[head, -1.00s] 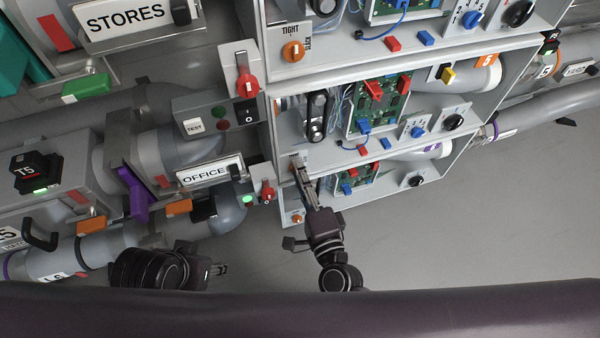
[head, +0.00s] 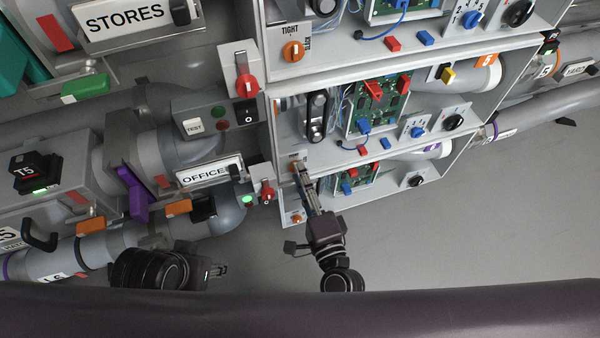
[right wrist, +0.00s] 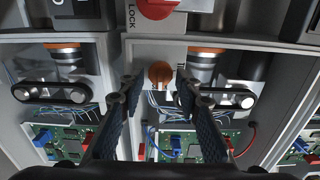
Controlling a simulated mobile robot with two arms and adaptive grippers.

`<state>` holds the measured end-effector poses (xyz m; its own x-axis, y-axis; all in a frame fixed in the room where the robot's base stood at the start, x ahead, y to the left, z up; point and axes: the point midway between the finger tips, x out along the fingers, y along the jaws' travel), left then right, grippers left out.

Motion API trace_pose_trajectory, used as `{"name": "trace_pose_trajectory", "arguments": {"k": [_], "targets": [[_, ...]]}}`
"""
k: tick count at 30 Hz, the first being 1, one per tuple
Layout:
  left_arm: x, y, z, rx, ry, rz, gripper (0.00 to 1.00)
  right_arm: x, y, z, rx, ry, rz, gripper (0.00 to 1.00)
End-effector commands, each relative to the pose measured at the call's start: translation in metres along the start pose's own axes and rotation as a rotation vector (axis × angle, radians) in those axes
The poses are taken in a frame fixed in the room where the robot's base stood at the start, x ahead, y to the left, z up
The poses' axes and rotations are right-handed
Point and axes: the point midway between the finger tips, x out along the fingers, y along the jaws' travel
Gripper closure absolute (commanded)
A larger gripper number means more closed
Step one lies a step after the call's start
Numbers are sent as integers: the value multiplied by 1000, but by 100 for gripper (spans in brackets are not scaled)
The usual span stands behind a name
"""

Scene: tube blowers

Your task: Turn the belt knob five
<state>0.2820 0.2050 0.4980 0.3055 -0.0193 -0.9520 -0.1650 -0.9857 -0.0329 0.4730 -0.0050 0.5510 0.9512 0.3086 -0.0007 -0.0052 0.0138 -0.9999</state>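In the right wrist view an orange knob (right wrist: 160,74) on a pale panel lies ahead of my right gripper (right wrist: 157,88). The two fingers stand apart, one on each side of the knob in the picture; I cannot tell whether they touch it. In the head view my right gripper (head: 297,166) reaches up to the middle bay's left wall and hides most of the knob there.
Black belts (right wrist: 50,93) and green circuit boards (right wrist: 60,139) flank the right gripper. A red knob (right wrist: 155,7) sits by a LOCK label above. Red switches (head: 247,86) and the OFFICE sign (head: 208,174) stand left of the bays. Open floor (head: 490,230) lies to the right.

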Motion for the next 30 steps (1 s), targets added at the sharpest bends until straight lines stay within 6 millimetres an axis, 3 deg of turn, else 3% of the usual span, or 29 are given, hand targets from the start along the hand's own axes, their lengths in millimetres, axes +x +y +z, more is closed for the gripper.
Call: {"name": "trace_pose_trajectory", "arguments": {"k": [9,15,21,30], "targets": [[0,0,0,0,0,0,60,-67,1,0,0,-2,5,69],[0,0,0,1,0,-1,60,-99,1,0,1,-1,3,69],[0,0,0,1,0,-1,60,-111,0,0,1,0,1,69],[0,0,0,1,0,-1,60,-111,0,0,2,0,0,69]]}}
